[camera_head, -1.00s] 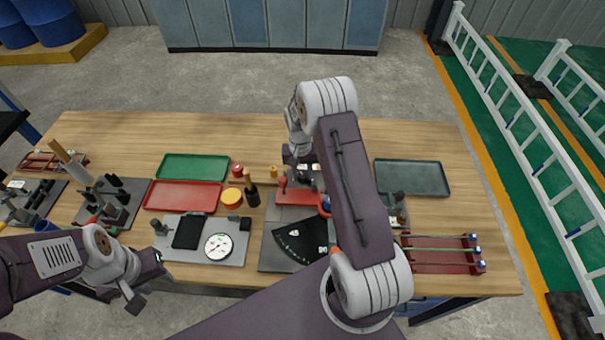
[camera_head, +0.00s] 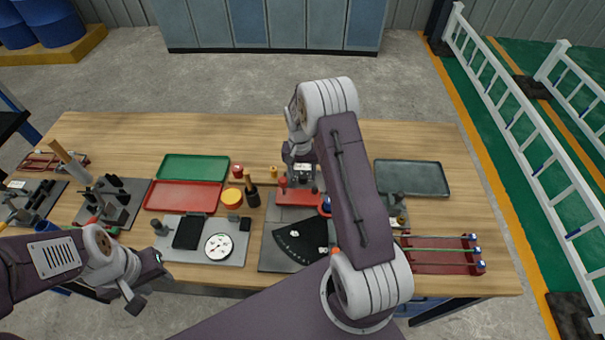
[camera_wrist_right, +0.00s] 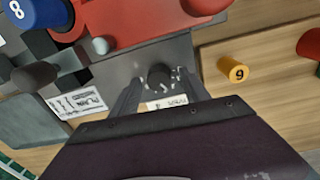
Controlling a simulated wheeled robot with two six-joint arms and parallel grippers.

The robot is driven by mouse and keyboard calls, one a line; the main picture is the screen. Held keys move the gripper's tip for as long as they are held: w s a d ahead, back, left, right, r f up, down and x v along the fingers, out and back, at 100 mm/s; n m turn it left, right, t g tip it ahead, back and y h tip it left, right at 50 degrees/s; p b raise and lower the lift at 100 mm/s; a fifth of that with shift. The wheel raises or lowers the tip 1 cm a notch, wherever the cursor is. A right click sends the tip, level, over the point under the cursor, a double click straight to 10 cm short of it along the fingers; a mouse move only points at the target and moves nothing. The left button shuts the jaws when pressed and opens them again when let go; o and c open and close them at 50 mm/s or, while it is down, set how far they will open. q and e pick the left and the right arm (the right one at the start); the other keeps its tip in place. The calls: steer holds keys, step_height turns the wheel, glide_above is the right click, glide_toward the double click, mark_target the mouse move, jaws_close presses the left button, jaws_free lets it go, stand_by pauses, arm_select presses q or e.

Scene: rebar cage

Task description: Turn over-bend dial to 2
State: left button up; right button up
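The over-bend dial (camera_wrist_right: 160,76) is a small dark round knob on a grey plate with light marks around it, in the right wrist view. A white printed label (camera_wrist_right: 166,103) lies just below it, partly behind my gripper. My right gripper (camera_wrist_right: 159,80) has its fingers apart, one on each side of the knob, with gaps visible; I cannot tell how deep they reach. In the head view my right gripper (camera_head: 301,164) is over the back of the bending fixture (camera_head: 270,253), and the knob cannot be made out. My left gripper (camera_head: 146,289) hangs at the table's front edge, fingers apart and empty.
A red block (camera_head: 298,198) and a blue peg marked 8 (camera_wrist_right: 38,12) are close to my right gripper. A yellow piece marked 6 (camera_wrist_right: 233,69) stands beside the fixture. Red (camera_head: 182,196) and green (camera_head: 193,167) trays lie left; a dark tray (camera_head: 411,178) lies right.

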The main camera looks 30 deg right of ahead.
mark_target(300, 175)
steer(key=r+b, duration=0.1)
steer(key=r, duration=0.8)
steer(key=shift+a, duration=0.2)
steer(key=s+a+r+n+t, duration=0.1)
steer(key=s+a+r+n, duration=0.1)
steer(key=s+a+r, duration=0.5)
steer(key=s+a+f+n, duration=0.2)
steer(key=s, duration=0.4)
steer(key=s+a+f+n, duration=0.1)
steer(key=s+f+n, duration=0.1)
steer(key=s, duration=0.3)
steer(key=shift+s+a+f+n+y, duration=0.3)
steer(key=shift+s+a+f+n, duration=0.1)
steer(key=shift+f, duration=0.35)
